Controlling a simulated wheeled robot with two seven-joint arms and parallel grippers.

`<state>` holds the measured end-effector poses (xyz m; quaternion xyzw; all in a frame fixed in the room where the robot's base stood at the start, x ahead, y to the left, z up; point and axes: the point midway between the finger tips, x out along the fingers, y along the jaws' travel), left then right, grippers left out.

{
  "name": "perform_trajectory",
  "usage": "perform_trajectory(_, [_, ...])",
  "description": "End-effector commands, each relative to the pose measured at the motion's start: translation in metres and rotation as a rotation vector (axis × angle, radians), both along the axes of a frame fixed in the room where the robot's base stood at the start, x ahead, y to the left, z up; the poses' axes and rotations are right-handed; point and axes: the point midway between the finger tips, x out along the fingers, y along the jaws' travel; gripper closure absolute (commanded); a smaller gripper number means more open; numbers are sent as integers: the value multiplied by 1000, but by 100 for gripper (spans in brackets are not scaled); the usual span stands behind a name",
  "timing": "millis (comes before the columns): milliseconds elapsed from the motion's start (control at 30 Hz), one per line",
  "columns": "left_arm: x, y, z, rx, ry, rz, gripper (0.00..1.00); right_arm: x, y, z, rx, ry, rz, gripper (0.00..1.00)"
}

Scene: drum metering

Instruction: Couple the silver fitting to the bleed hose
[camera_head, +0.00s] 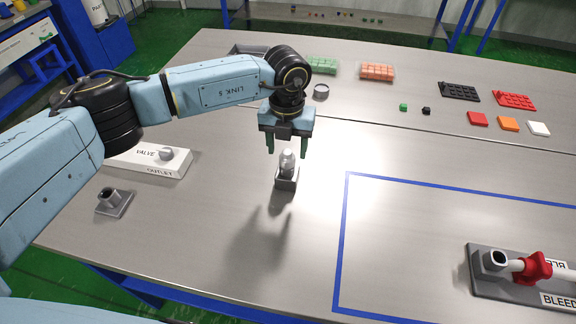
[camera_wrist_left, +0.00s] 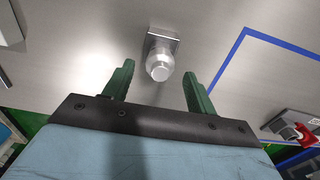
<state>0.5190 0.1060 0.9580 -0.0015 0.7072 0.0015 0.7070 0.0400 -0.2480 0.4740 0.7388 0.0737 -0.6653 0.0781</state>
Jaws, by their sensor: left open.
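The silver fitting (camera_head: 287,162) stands upright in a small grey holder (camera_head: 286,180) on the metal table. It also shows in the left wrist view (camera_wrist_left: 159,66), slightly beyond the fingertips and between their lines. My left gripper (camera_head: 287,151) is open and empty, pointing down, with its green fingers on either side above the fitting and not visibly touching it. The bleed hose unit (camera_head: 537,267) lies at the right front, with a grey base, a white pipe, a red part and a "BLEED" label. Its right end is cut off by the frame. My right gripper is not in view.
A white valve block (camera_head: 150,160) and a grey socket piece (camera_head: 113,201) are left of the holder. A blue outline (camera_head: 342,240) marks a mostly clear area at the right. Coloured trays and blocks (camera_head: 377,71) sit along the back.

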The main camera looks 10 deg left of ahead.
Motion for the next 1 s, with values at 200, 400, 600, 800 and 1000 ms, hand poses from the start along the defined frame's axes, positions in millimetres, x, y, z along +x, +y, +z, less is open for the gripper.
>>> perform_trajectory(200, [0,0,-28,0,-1,-1,43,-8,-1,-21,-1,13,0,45])
perform_trajectory(400, [0,0,-30,0,-1,-1,43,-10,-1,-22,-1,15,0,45])
perform_trajectory(600, [0,0,-29,0,-1,-1,43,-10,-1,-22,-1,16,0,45])
perform_trajectory(800, [0,0,-29,0,-1,-1,43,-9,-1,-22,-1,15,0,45])
perform_trajectory(1000, [0,0,-29,0,-1,-1,43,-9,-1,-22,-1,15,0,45])
